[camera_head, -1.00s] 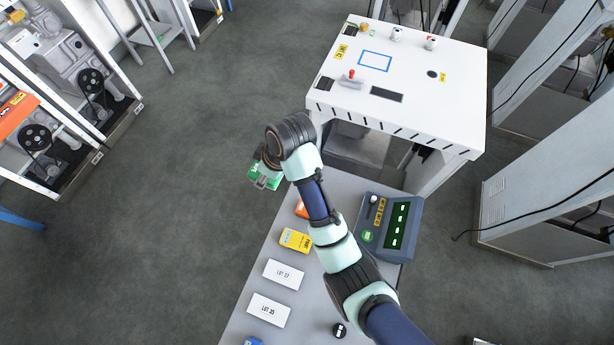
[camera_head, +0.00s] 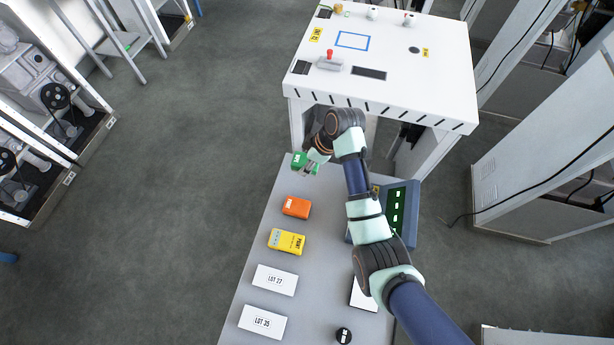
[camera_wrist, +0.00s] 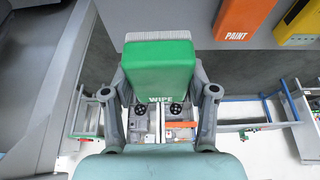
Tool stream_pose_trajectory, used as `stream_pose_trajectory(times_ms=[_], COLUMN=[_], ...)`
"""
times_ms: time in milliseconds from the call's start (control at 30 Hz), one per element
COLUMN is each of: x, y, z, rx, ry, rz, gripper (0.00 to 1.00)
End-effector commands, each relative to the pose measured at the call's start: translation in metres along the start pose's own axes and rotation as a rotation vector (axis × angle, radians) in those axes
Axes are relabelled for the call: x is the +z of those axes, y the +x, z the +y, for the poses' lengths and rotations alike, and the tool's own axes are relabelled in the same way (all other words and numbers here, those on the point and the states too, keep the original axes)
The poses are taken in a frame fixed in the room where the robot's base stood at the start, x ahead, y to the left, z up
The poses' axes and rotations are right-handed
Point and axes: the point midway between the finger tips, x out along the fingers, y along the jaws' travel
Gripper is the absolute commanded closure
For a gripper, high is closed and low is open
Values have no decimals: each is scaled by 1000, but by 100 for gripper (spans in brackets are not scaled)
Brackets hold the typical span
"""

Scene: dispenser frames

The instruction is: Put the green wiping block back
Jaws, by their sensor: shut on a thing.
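The green wiping block (camera_head: 304,161) is held in my gripper (camera_head: 310,168) near the far end of the grey table (camera_head: 257,225). In the wrist view the block (camera_wrist: 158,66) shows its green body, a pale bristled edge at the top and the word WIPE. My gripper's fingers (camera_wrist: 160,100) are shut on the block's two sides. The block appears to be above the table's far left corner; its exact height cannot be told.
An orange block (camera_head: 296,207), a yellow block (camera_head: 287,242) and two white lot cards (camera_head: 274,280) line the table's left side. A dark console (camera_head: 408,218) stands on the right, partly behind my arm. A white dispenser cabinet (camera_head: 440,75) stands beyond the table.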

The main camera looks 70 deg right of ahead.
Motion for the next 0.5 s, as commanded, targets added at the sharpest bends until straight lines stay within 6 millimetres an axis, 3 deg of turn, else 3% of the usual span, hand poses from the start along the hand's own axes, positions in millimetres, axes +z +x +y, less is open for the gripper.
stream_pose_trajectory(times_ms=[33,133,367,500], x=[7,14,19,29], y=[15,34,45,68], z=[-1,0,0,-1], rx=[-3,-1,1,-3], ry=[1,1,-1,1], rz=[-2,-1,0,-2], gripper=[75,75,75,75])
